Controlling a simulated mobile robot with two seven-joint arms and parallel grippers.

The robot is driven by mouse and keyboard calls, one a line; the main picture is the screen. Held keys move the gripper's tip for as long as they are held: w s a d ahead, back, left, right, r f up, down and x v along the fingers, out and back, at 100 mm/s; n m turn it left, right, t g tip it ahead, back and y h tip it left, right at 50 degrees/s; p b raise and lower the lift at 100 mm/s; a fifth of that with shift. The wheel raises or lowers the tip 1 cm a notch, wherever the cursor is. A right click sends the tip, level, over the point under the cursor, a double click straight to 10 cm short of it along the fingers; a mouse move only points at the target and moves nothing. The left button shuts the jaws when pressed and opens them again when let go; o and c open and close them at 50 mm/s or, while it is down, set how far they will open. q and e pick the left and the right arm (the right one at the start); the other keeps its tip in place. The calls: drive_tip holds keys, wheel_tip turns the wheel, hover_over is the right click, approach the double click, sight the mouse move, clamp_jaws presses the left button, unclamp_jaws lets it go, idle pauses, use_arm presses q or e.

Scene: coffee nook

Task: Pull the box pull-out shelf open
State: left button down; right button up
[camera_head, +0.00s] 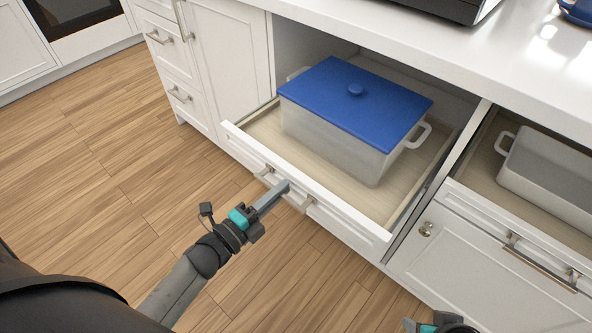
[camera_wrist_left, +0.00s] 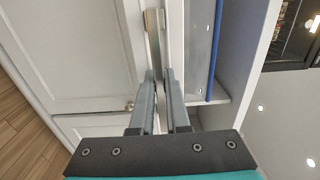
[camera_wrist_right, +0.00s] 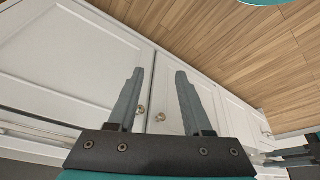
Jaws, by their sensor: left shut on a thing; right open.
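The box pull-out shelf (camera_head: 262,128) is a white-fronted drawer with a pale wooden floor, standing partly out of the cabinet. A grey-white box with a blue lid (camera_head: 352,92) and two side handles sits in it. My left gripper (camera_head: 284,187) is shut on the bar handle (camera_head: 305,204) at the middle of the shelf front. In the left wrist view its fingers (camera_wrist_left: 163,85) close around the handle (camera_wrist_left: 154,28). My right gripper (camera_wrist_right: 157,75) is open and empty, facing white cabinet doors with round knobs; only a bit of its arm shows in the head view.
To the right, another compartment holds a white handled bin (camera_head: 547,168) above a front with a long handle (camera_head: 540,262) and a knob (camera_head: 426,229). White drawers (camera_head: 168,62) are at the left. A white counter (camera_head: 450,40) overhangs the shelf. The wooden floor in front is clear.

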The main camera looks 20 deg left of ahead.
use_arm(q)
drive_tip(key=p+v, duration=0.1)
drive_tip(key=v, duration=0.8)
drive_tip(key=shift+s+a+p, duration=0.15)
drive_tip(key=shift+s+p, duration=0.15)
drive_tip(key=shift+s, duration=0.05)
use_arm(e)
drive_tip(key=shift+g, duration=0.4)
wheel_tip(320, 180, down, 4)
drive_tip(key=shift+s+f, duration=0.15)
use_arm(q)
drive_tip(key=c, duration=0.9)
unclamp_jaws()
drive_tip(key=p+v, duration=0.2)
drive_tip(key=v, duration=1.3)
use_arm(e)
drive_tip(key=shift+g, duration=0.3)
drive_tip(key=f, duration=0.1)
drive_tip(key=s+f, duration=0.1)
drive_tip(key=f, duration=0.2)
drive_tip(key=shift+s+d, duration=0.15)
drive_tip(key=shift+s, duration=0.2)
use_arm(q)
drive_tip(key=shift+s+r, duration=0.1)
drive_tip(key=shift+s, duration=0.05)
